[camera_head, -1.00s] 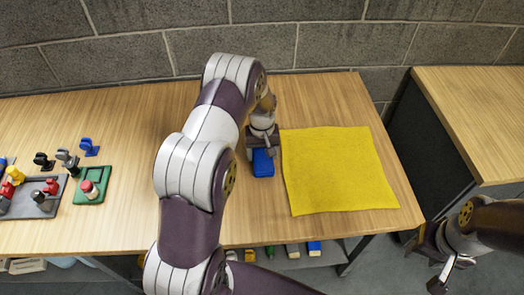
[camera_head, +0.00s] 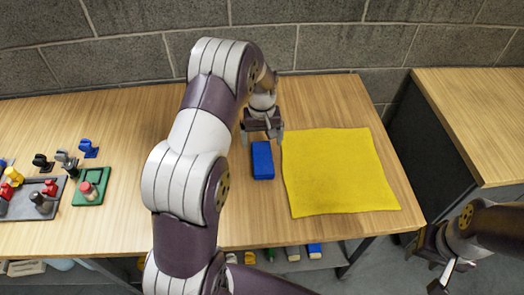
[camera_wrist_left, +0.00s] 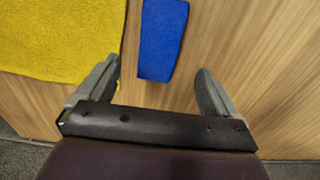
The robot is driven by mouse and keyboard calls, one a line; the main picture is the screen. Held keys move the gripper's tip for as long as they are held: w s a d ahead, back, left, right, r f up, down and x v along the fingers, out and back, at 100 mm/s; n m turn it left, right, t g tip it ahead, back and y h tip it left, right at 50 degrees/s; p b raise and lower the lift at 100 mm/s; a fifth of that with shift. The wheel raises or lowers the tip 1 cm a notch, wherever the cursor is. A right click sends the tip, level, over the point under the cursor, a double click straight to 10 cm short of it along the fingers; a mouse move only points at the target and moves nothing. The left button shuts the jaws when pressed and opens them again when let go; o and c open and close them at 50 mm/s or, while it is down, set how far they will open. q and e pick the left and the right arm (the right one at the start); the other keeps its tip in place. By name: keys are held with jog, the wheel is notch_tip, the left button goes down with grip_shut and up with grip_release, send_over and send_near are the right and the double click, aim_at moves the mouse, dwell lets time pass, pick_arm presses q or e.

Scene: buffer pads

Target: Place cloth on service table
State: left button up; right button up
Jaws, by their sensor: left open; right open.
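A yellow cloth (camera_head: 340,175) lies flat on the wooden service table (camera_head: 120,225), toward its right end; part of it also shows in the left wrist view (camera_wrist_left: 60,38). A blue block (camera_head: 262,160) lies on the table just left of the cloth; it also shows in the left wrist view (camera_wrist_left: 162,38). My left gripper (camera_head: 262,135) is open and empty above the table, at the far end of the blue block. Its two fingers (camera_wrist_left: 155,85) are spread apart in the left wrist view. My right gripper (camera_head: 436,262) is open and empty at the lower right, off the table.
A green tray (camera_head: 80,197) and a dark grey tray (camera_head: 22,213) with several small coloured items stand at the table's left. A second wooden table (camera_head: 480,110) stands at the right across a gap. Several items sit on a lower shelf (camera_head: 300,262). A block wall runs behind.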

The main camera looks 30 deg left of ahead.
pick_arm(q)
jog(key=s+d+r+m, duration=0.3)
jog(key=s+d+r, duration=0.1)
jog(key=s, duration=0.6)
jog(key=s+d+r+m+t+p, duration=0.1)
jog(key=s+d+r+m, duration=0.2)
jog(key=s, duration=0.6)
jog(key=shift+s+d+r, duration=0.35)
jog(key=shift+d+r, duration=0.7)
jog(key=shift+r, duration=0.15)
